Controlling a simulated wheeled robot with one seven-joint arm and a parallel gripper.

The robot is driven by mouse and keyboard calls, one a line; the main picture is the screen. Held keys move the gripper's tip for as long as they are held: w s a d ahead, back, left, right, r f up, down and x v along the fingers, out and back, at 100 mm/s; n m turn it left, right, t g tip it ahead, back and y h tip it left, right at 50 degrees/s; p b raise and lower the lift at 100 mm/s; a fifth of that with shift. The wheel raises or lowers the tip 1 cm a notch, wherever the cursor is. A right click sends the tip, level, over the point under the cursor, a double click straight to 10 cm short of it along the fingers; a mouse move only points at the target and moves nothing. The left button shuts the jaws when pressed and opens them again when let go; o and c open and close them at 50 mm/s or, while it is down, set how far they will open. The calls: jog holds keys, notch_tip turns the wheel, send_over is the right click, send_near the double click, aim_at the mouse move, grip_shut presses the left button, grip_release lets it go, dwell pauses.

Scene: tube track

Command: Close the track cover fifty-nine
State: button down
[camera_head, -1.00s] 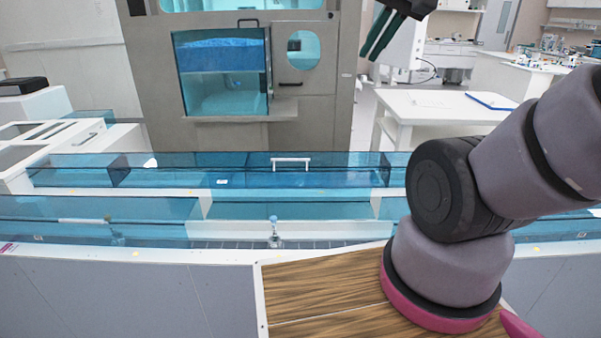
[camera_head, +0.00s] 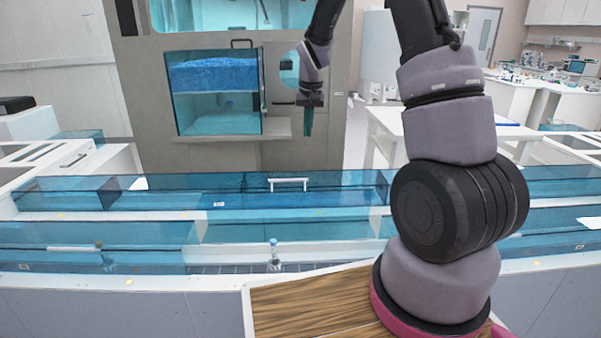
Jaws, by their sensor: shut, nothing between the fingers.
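Clear blue covers lie along the tube track. A long cover in the far row (camera_head: 240,188) has a white handle (camera_head: 289,184) on its upper edge. A nearer cover at the left (camera_head: 90,236) has a white bar on it. No number is readable, so I cannot tell which cover is fifty-nine or whether it is fully shut. My gripper (camera_head: 308,122) hangs above and beyond the far cover's handle, pointing down. Its green fingers are together and appear empty, apart from the track.
A blue-capped tube (camera_head: 274,255) stands at the track's near side. A grey cabinet with a glass window (camera_head: 215,90) rises behind the track, close to my gripper. A white table (camera_head: 385,122) stands behind at the right.

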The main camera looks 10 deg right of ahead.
notch_tip(320, 180, down, 15)
jog(key=a, duration=0.1)
jog(key=shift+g, duration=0.3)
dwell(0.4)
jog(key=shift+a+f, duration=0.1)
